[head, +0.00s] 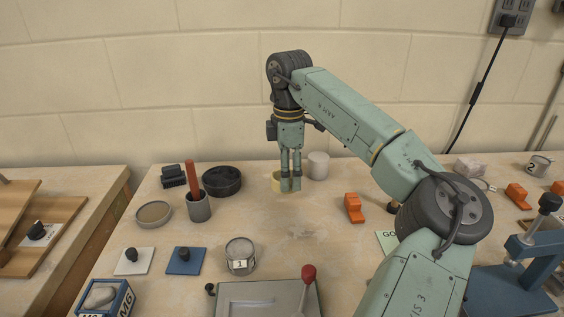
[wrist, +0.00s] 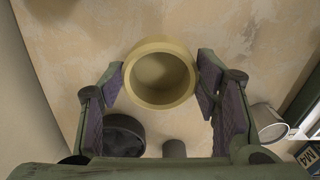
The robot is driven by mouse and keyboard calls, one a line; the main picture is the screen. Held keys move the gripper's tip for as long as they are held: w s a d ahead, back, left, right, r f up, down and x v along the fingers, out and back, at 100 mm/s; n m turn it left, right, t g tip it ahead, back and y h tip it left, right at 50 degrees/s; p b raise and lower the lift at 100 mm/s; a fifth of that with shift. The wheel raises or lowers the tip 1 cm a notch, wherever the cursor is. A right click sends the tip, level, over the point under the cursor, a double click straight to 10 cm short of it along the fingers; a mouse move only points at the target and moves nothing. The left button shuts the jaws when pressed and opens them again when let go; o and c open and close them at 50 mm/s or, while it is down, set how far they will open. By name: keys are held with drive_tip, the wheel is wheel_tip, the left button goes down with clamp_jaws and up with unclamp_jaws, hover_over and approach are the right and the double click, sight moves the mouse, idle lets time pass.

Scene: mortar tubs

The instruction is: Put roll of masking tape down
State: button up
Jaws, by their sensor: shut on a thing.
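The roll of masking tape (wrist: 160,98) is a pale yellow ring in the wrist view, with its opening facing the camera. My gripper (wrist: 163,84) has one purple-padded finger on each side of it and is shut on it. In the head view my gripper (head: 290,184) points straight down over the back middle of the bench. The tape (head: 276,183) shows there, partly hidden behind the fingers. It is low over the bench top; I cannot tell whether its underside touches the surface.
A black round dish (head: 221,181) and a grey cup with a red handle (head: 198,208) stand left of my gripper. A pale cylinder (head: 318,165) stands close behind on the right. An orange block (head: 353,208) is farther right. The bench (head: 300,230) in front is clear.

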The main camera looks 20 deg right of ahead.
drive_tip(key=w+p, duration=0.1)
drive_tip(key=w, duration=0.2)
drive_tip(key=w+p, duration=0.1)
drive_tip(key=w, duration=0.2)
drive_tip(key=w+p, duration=0.2)
drive_tip(key=w, duration=0.2)
drive_tip(key=shift+w+d+f, duration=0.1)
drive_tip(key=shift+d+f, duration=0.1)
drive_tip(key=shift+f, duration=0.15)
drive_tip(key=shift+w+f+p, duration=0.15)
drive_tip(key=shift+f+p, duration=0.15)
drive_tip(key=shift+f, duration=0.05)
drive_tip(key=shift+f+p, duration=0.6)
drive_tip(key=shift+f, duration=0.9)
drive_tip(key=shift+f, duration=0.2)
drive_tip(key=o, duration=1.2)
drive_tip(key=shift+c, duration=0.2)
drive_tip(key=shift+r, duration=0.15)
wheel_tip(320, 180, up, 12)
drive_tip(key=b, duration=0.2)
